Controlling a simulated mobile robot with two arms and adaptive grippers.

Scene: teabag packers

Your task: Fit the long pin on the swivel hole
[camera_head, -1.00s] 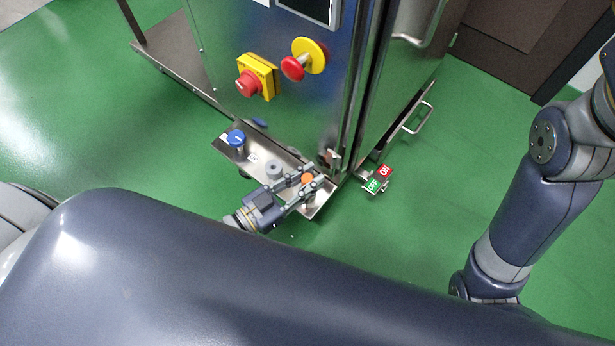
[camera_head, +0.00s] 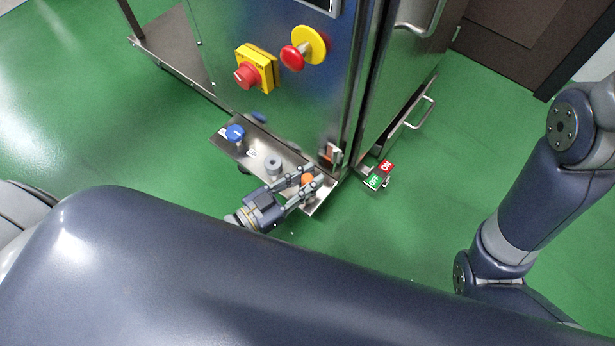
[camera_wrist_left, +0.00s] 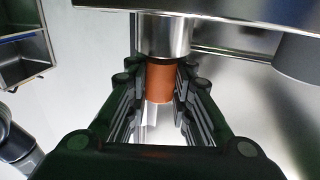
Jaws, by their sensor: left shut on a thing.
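My left gripper (camera_head: 306,183) is at the right end of a narrow steel tray. It is shut on an orange cylinder (camera_head: 307,179). In the left wrist view the orange cylinder (camera_wrist_left: 159,82) sits between the two fingers, in line with a shiny metal cylinder (camera_wrist_left: 163,36). I cannot tell whether this piece is the long pin, and I cannot make out the swivel hole. The fingers hide part of the piece. My right arm is at the right of the head view, but its gripper does not show.
The steel tray (camera_head: 258,155) also holds a blue-topped knob (camera_head: 235,132) and a grey round piece (camera_head: 273,163). A steel cabinet with a red button (camera_head: 246,75) and a red knob (camera_head: 292,57) stands behind it. An ON/OFF sign (camera_head: 379,174) is at right. Green floor is clear around.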

